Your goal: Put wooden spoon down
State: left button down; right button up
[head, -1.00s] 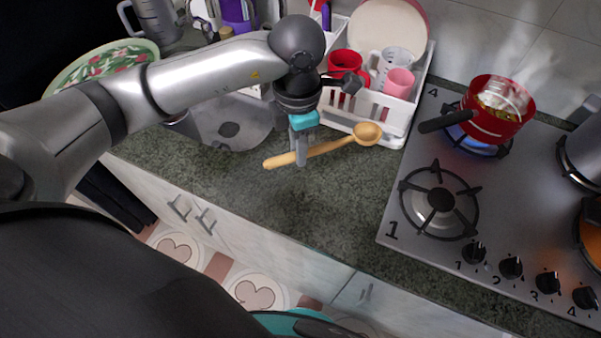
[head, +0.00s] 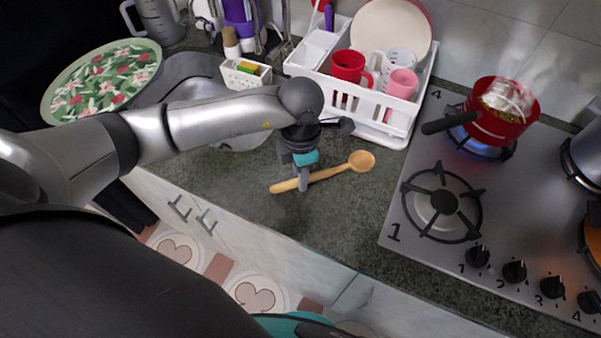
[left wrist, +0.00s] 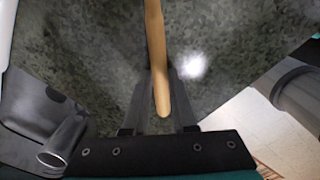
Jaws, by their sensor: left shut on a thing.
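The wooden spoon (head: 330,172) is light brown, with its round bowl to the right and its handle end to the left. My left gripper (head: 303,184) is shut on its handle, near the handle end. The spoon is over the green-grey counter (head: 350,225), low and close to the surface; I cannot tell if it touches. In the left wrist view the handle (left wrist: 155,50) runs between the two fingers, and the bowl is out of the picture. My right gripper is not in view.
A white dish rack (head: 400,125) with cups and a plate stands behind the spoon. The gas hob (head: 400,215) is to the right, with a red pot (head: 500,128) over a lit flame. A sink (head: 190,90) is left. Counter in front of the rack is clear.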

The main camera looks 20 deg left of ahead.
pick_arm(q)
jog(key=c, duration=0.7)
grip_release()
jog(key=shift+f, duration=0.1)
notch_tip(320, 180, up, 12)
jog(key=shift+r+p, duration=0.15)
jog(key=shift+p, duration=0.2)
